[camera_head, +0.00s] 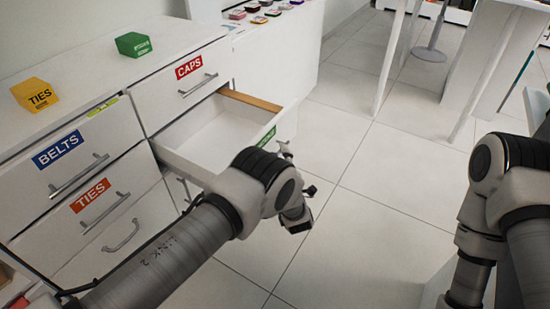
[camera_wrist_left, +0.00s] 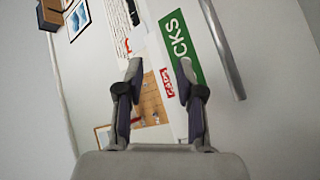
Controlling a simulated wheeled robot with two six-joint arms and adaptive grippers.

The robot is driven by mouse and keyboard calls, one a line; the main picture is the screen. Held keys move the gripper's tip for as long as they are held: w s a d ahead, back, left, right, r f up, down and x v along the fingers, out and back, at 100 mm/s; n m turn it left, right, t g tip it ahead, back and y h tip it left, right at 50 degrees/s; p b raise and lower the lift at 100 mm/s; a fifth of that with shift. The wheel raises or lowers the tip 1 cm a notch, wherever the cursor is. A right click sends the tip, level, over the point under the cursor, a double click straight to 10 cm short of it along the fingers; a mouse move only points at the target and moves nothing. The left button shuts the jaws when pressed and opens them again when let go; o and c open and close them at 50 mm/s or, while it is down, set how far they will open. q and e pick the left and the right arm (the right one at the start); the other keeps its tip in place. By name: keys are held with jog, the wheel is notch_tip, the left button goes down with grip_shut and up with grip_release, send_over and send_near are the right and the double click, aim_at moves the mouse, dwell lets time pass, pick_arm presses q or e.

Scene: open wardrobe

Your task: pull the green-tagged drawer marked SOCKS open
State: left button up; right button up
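The drawer with the green tag (camera_head: 265,137) stands pulled out below the CAPS drawer. Its white inside (camera_head: 212,130) looks empty. In the left wrist view the green tag (camera_wrist_left: 182,47) shows the letters CKS; the rest is hidden. The drawer's silver bar handle (camera_wrist_left: 224,52) lies to the right of both fingers, outside the gap between them. My left gripper (camera_head: 305,208) is in front of the pulled-out drawer. Its fingers (camera_wrist_left: 160,69) are apart with nothing held between them. My arm hides part of the drawer front in the head view. My right gripper is not in view.
The CAPS drawer (camera_head: 180,88), the BELTS drawer (camera_head: 83,165) and the red-tagged TIES drawer (camera_head: 115,198) are shut. A yellow TIES box (camera_head: 37,96) and a green box (camera_head: 133,45) stand on top. Tiled floor (camera_head: 375,200) is clear in front.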

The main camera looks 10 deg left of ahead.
pick_arm(q)
notch_tip(320, 180, down, 7)
jog(key=s+n+b, duration=0.2)
jog(key=n, duration=0.4)
jog(key=b+x, duration=0.2)
jog(key=b, duration=0.2)
jog(key=b+x, duration=0.2)
jog(key=b, duration=0.2)
jog(key=b+x, duration=0.3)
jog(key=b, duration=0.1)
jog(key=shift+w+d+f, duration=0.2)
jog(key=shift+d, duration=0.05)
jog(key=shift+w+r, duration=0.2)
grip_shut()
